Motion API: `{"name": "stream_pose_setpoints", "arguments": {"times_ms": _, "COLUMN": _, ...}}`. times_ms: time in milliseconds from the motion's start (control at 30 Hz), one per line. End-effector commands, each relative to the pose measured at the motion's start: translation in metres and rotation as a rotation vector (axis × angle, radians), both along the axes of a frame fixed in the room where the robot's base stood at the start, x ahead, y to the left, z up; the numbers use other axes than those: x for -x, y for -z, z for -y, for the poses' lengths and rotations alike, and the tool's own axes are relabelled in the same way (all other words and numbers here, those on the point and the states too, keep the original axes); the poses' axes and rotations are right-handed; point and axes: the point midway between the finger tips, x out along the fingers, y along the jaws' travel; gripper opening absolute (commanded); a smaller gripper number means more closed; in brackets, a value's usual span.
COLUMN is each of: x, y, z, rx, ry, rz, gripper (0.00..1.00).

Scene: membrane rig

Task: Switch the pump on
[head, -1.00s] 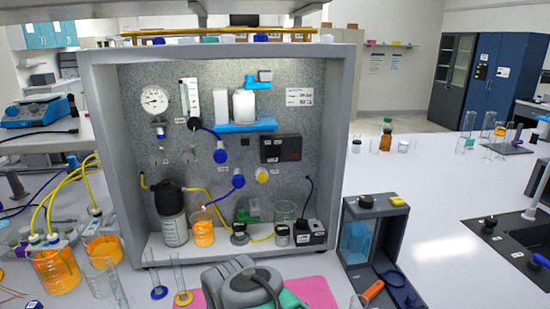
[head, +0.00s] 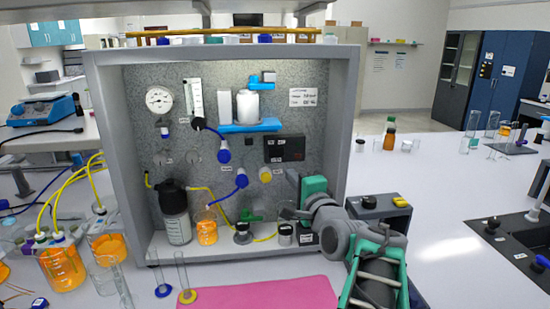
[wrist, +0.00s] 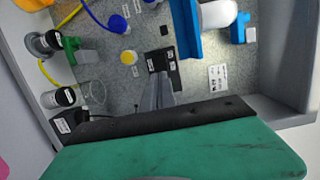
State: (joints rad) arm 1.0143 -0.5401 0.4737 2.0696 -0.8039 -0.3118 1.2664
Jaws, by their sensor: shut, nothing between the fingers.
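A black wall box (head: 284,148) with small white labels and a dark reddish patch is on the rig's back panel, right of the middle. It also shows in the wrist view (wrist: 163,60). A small dark box (head: 308,238) on the rig floor at right is partly hidden by my arm; its labelled top shows in the wrist view (wrist: 68,124). I cannot read which is the pump or its switch. My gripper (head: 293,178) is inside the rig, below and right of the wall box. In the wrist view, its closed, empty fingers (wrist: 158,80) point at the wall box.
The rig's right wall (head: 348,125) is close to my arm.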

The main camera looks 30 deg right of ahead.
Motion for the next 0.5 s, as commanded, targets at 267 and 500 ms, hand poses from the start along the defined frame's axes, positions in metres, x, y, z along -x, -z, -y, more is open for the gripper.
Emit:
{"name": "stream_pose_setpoints", "arguments": {"times_ms": 267, "x": -0.048, "y": -0.002, "z": 0.01, "rx": -0.002, "ry": -0.007, "rz": -0.005, "gripper": 0.0}}
{"name": "stream_pose_setpoints", "arguments": {"times_ms": 500, "x": -0.098, "y": -0.002, "z": 0.023, "rx": -0.001, "ry": -0.005, "rz": -0.004, "gripper": 0.0}}
